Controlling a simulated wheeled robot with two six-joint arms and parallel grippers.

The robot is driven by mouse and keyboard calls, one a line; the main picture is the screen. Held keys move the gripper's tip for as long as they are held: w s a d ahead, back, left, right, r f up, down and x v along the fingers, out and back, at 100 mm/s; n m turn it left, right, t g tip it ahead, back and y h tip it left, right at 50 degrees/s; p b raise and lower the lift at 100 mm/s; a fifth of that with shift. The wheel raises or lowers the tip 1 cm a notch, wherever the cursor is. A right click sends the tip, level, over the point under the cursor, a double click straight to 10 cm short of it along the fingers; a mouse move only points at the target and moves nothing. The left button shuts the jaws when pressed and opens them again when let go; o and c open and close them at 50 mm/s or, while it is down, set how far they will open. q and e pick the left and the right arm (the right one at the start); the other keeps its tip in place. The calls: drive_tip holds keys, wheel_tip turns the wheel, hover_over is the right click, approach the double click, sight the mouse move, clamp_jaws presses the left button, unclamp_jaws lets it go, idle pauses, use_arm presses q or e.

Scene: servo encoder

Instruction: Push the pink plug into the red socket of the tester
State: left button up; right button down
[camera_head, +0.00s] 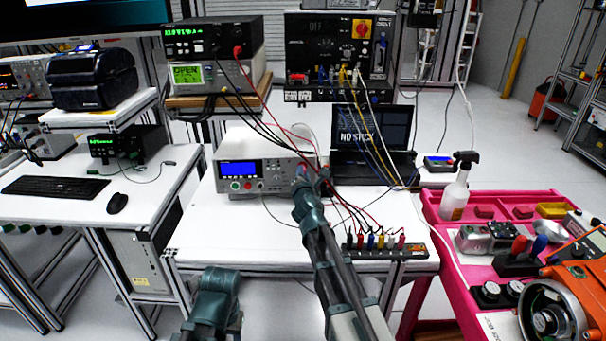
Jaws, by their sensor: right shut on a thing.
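The tester (264,158) is a white box with a blue display, standing on the white bench. My right gripper (305,176) is at the right part of the tester's front, seen from behind. It is shut on the pink plug, which is mostly hidden by the gripper. I cannot tell whether the plug touches a socket, and any socket behind the gripper is hidden. My left arm shows only as a teal link at the bottom; its gripper is not in view.
A strip with several coloured plugs (386,252) lies at the bench's front right. Red and black cables hang from the instruments above, right of the tester. A laptop (371,135) stands behind. A pink cart (470,283) is at the right. The bench's front left is clear.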

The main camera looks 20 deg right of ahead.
drive_tip(key=shift+w, duration=0.15)
idle(0.6)
drive_tip(key=c, duration=0.8)
unclamp_jaws()
drive_tip(key=shift+o, duration=0.2)
drive_tip(key=shift+s, duration=0.2)
drive_tip(key=v, duration=0.6)
drive_tip(key=shift+s+p, duration=0.35)
drive_tip(key=shift+p, duration=0.05)
drive_tip(key=shift+a, duration=0.15)
